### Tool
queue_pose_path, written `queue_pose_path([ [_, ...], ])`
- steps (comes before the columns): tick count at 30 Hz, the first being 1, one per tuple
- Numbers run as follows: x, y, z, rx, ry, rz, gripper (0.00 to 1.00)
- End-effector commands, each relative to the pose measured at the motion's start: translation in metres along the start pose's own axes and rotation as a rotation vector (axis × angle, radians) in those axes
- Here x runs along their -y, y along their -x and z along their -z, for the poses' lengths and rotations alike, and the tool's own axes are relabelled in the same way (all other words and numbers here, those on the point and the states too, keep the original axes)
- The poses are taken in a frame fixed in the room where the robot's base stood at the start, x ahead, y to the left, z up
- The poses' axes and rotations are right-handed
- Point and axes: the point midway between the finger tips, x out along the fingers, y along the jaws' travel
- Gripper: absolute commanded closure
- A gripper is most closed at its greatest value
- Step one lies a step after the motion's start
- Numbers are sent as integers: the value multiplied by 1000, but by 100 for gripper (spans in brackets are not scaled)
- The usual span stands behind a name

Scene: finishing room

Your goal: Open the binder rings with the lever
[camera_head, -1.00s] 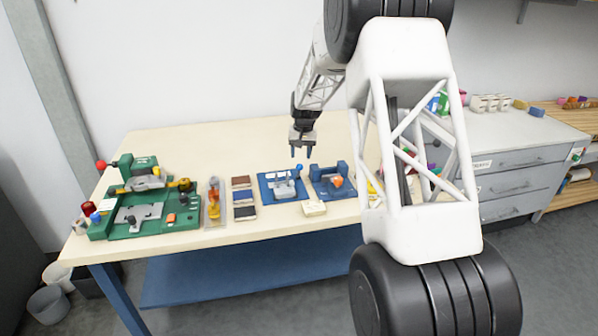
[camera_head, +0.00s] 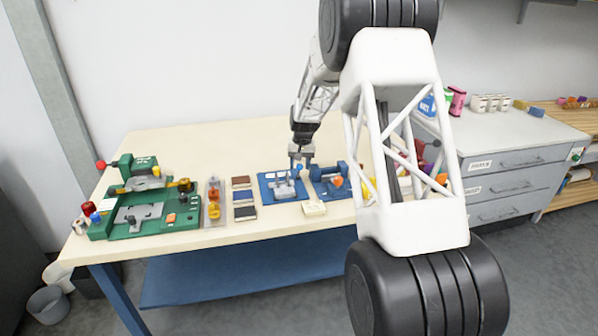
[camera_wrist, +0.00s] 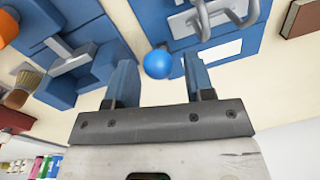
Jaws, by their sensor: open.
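The binder ring mechanism (camera_head: 284,188) is a grey metal part on a blue base (camera_head: 266,194) on the table. Its metal loops (camera_wrist: 217,18) show at the top of the wrist view, partly cut off. The lever's round blue knob (camera_wrist: 158,64) shows in the wrist view between the two blue fingers, with a visible gap on each side. My gripper (camera_head: 301,162) is open and empty, pointing down at the back right corner of the blue base. How far the fingertips are above the knob is hard to tell.
A second blue fixture (camera_head: 323,178) with an orange piece (camera_head: 337,182) stands close on the right. A cream block (camera_head: 314,208) lies in front. The table's back is clear.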

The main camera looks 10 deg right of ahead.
Motion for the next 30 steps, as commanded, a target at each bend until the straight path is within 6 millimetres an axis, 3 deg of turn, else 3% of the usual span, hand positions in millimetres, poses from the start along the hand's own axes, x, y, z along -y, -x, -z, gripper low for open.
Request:
queue_pose_path([
  [9,0,-29,0,-1,0,0,51],
  [20,0,-32,0,-1,0,0,51],
  [30,0,-32,0,-1,0,0,100],
])
